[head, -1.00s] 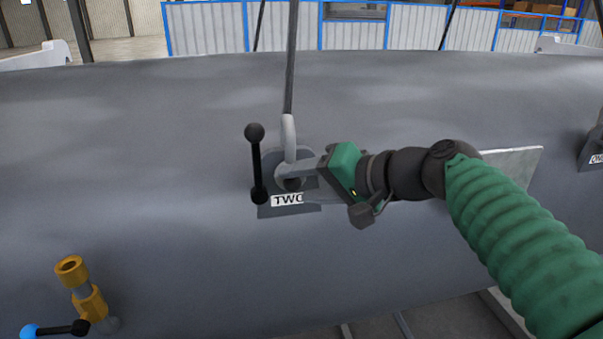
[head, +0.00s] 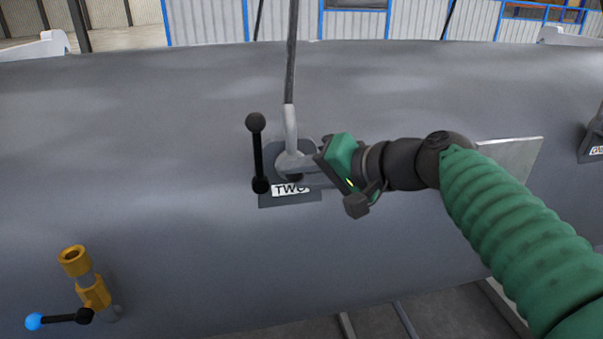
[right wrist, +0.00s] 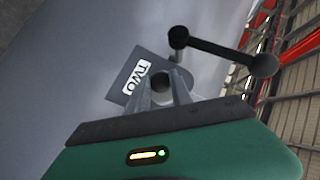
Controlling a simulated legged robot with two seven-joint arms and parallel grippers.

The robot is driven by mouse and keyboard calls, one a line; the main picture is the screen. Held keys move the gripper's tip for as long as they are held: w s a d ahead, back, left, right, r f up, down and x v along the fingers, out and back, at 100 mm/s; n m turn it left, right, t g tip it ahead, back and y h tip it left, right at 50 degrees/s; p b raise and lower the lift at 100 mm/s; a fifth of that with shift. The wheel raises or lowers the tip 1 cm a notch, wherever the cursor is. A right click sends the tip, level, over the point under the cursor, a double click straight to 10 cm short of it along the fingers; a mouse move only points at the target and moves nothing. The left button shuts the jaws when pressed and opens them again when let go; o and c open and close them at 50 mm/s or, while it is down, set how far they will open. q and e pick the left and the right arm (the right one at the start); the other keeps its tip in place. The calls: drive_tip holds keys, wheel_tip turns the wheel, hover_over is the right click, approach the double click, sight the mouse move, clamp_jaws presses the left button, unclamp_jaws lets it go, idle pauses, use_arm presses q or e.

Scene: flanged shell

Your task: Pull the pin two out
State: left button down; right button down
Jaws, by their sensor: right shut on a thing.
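The plate marked TWO (head: 290,190) is on the big grey shell. A black handle with ball ends (head: 258,155), taken as pin two's, stands upright at its left; it also shows in the right wrist view (right wrist: 222,52). A grey shackle (head: 290,130) hangs from a dark sling at this plate. My right gripper (head: 303,168) comes in from the right, its fingers shut on a grey round part (right wrist: 160,88) at the plate. I cannot tell whether this is the pin's shaft or the shackle. The fingers hide part of it. My left gripper is not in view.
A brass fitting (head: 92,285) with a black lever and blue knob stands on the shell at lower left. Another labelled plate (head: 592,148) is at the right edge. A flat pale plate (head: 512,165) lies behind my right arm. The shell's upper surface is otherwise clear.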

drive_tip(key=shift+s+d+f+b, duration=0.1)
drive_tip(key=shift+s+b, duration=0.25)
drive_tip(key=shift+s, duration=0.05)
drive_tip(key=s+d+b, duration=0.2)
drive_tip(key=s+b, duration=0.3)
drive_tip(key=s, duration=0.4)
drive_tip(key=shift+s, duration=0.4)
idle(0.3)
drive_tip(key=shift+w, duration=0.1)
